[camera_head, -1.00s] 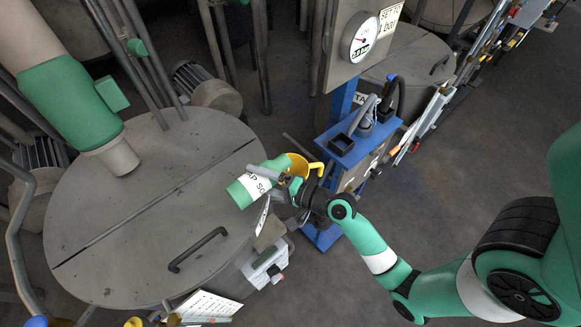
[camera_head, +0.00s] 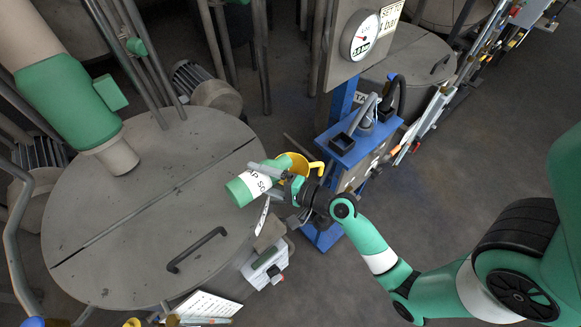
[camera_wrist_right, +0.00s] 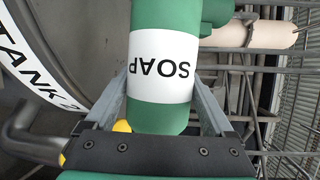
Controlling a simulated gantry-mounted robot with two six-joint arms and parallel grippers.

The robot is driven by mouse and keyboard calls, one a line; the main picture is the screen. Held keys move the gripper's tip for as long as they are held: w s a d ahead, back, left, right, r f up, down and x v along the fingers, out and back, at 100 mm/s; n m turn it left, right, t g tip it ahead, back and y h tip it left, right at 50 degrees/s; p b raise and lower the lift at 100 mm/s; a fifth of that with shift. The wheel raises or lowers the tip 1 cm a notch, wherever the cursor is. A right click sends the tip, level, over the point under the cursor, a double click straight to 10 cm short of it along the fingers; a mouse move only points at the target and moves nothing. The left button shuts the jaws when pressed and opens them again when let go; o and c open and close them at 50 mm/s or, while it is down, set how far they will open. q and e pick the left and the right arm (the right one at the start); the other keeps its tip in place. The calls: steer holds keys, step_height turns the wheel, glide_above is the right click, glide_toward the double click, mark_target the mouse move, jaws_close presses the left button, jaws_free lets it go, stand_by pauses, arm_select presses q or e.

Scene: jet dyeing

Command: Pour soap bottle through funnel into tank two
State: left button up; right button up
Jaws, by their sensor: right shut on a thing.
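The soap bottle (camera_head: 258,183) is green with a white label. It lies tilted over the right edge of a large grey tank lid (camera_head: 120,220), its lower-left end over the lid. My right gripper (camera_head: 278,172) is shut on it. In the right wrist view, the bottle (camera_wrist_right: 165,65) sits between both fingers, its SOAP lettering upside down. A curved white band there reads TANK 2 (camera_wrist_right: 38,68). A yellow piece with a handle (camera_head: 316,168), perhaps the funnel, is just behind the bottle, partly hidden; I cannot tell whether they touch. My left gripper is not in view.
A blue stand (camera_head: 345,150) with a pressure gauge (camera_head: 364,36) above it is right of the bottle. A dark handle (camera_head: 197,250) rises from the lid. Vertical pipes (camera_head: 140,70) stand behind. The floor at right is open.

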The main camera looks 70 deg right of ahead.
steer(key=shift+m, duration=0.3)
steer(key=shift+s+d+r+m+t+b, duration=0.15)
steer(key=shift+d+r+m+t+b, duration=0.2)
steer(key=shift+r+m+t, duration=0.4)
stand_by(1.2)
